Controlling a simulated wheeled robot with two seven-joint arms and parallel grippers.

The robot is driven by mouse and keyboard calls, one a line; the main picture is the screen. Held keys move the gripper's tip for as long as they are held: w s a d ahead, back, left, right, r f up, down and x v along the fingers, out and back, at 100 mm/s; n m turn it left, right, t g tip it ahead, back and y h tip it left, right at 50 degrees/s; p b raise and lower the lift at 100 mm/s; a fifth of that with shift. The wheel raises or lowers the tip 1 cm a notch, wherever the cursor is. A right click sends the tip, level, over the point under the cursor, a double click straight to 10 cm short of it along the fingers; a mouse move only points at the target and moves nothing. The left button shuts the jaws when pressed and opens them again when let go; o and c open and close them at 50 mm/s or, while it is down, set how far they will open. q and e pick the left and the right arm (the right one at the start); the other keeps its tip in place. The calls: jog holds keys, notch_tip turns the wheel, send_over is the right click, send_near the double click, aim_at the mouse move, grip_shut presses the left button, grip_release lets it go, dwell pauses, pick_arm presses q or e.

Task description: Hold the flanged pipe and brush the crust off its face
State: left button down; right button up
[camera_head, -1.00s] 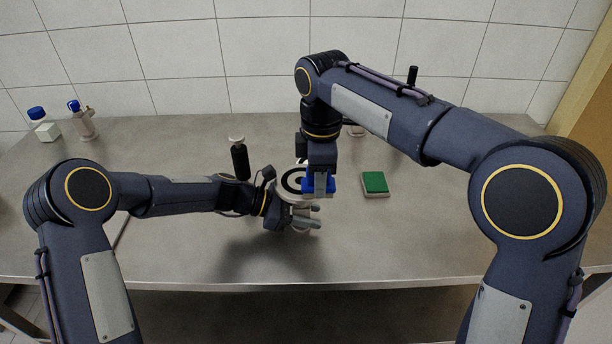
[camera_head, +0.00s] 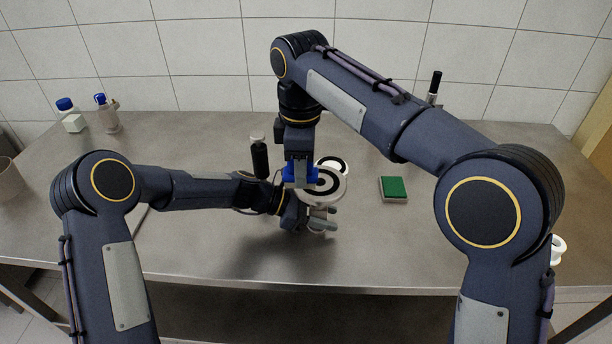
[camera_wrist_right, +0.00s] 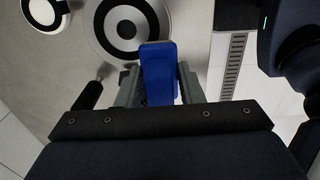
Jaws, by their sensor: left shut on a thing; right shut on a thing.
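The flanged pipe (camera_head: 338,194) is held by my left gripper (camera_head: 316,222), low over the table, its round white face turned up. The face carries a dark ring around a dark centre; it also shows in the right wrist view (camera_wrist_right: 101,42). My left gripper is shut on the pipe below the flange. My right gripper (camera_wrist_right: 158,85) is shut on a blue brush (camera_wrist_right: 158,70). In the head view the brush (camera_head: 290,173) is at the left edge of the face. I cannot tell whether it touches. The gripper hides its underside.
A second white ring with a dark band (camera_head: 343,162) lies just behind the flange. A green pad (camera_head: 393,187) lies to the right. Bottles (camera_head: 108,118) stand at back left. The front table is clear.

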pick_arm(q)
jog(key=shift+s+a+f, duration=0.1)
jog(key=shift+f, duration=0.3)
pick_arm(e)
jog(key=shift+r, duration=2.6)
pick_arm(q)
jog(key=c, duration=1)
grip_release()
pick_arm(e)
jog(key=shift+w, duration=0.1)
pick_arm(q)
jog(key=o, duration=1)
jog(key=shift+r, duration=0.3)
jog(key=shift+a+r+p, duration=0.1)
jog(key=shift+a+p, duration=0.8)
jog(key=shift+a, duration=3.15)
pick_arm(e)
jog(key=shift+r, duration=0.85)
pick_arm(q)
jog(key=shift+a, duration=0.4)
